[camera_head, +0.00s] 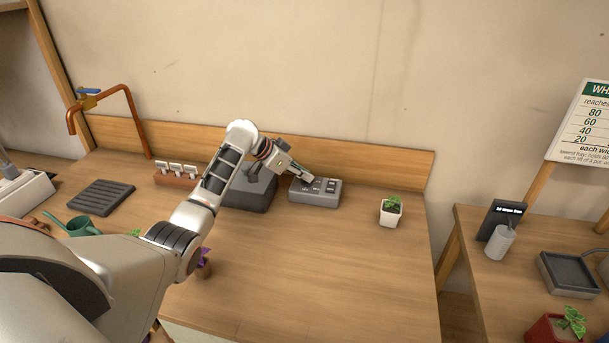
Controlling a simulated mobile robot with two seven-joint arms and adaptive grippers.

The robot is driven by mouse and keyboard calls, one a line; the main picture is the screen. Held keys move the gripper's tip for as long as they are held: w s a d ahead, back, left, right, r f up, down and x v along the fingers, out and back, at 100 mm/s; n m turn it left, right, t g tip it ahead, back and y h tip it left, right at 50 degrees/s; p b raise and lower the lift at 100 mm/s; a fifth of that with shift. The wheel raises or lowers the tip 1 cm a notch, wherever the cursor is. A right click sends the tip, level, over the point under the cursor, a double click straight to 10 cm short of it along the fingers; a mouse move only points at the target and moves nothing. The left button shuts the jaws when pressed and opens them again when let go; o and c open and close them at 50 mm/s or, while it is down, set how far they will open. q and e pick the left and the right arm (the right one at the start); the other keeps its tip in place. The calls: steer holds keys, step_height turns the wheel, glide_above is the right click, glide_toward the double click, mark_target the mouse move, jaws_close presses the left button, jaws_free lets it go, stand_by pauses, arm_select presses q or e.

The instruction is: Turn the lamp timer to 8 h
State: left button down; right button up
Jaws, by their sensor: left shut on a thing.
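A grey control box (326,199) with small dark controls and labels on its sloped top stands on the wooden bench near the back board. It looks like the lamp timer, but its markings are too small to read. My left gripper (308,179) reaches over from the left and is at the top left part of the box. It is shut on a small control there, which the fingers mostly hide. I cannot read the control's setting. My right gripper is out of view.
A dark grey block (250,194) stands left of the box, partly behind my left arm. A white pot with a seedling (390,214) stands to the right. A copper tap (108,92) and a black ribbed tray (101,197) are at left. The bench front is mostly clear.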

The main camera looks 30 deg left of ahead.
arm_select(q)
steer(key=shift+a+m+g+h, duration=0.1)
steer(key=shift+m+g+h, duration=0.4)
steer(key=shift+m, duration=0.4)
steer(key=c, duration=2.1)
jaws_free()
steer(key=shift+v, duration=5.95)
steer(key=shift+f, duration=0.1)
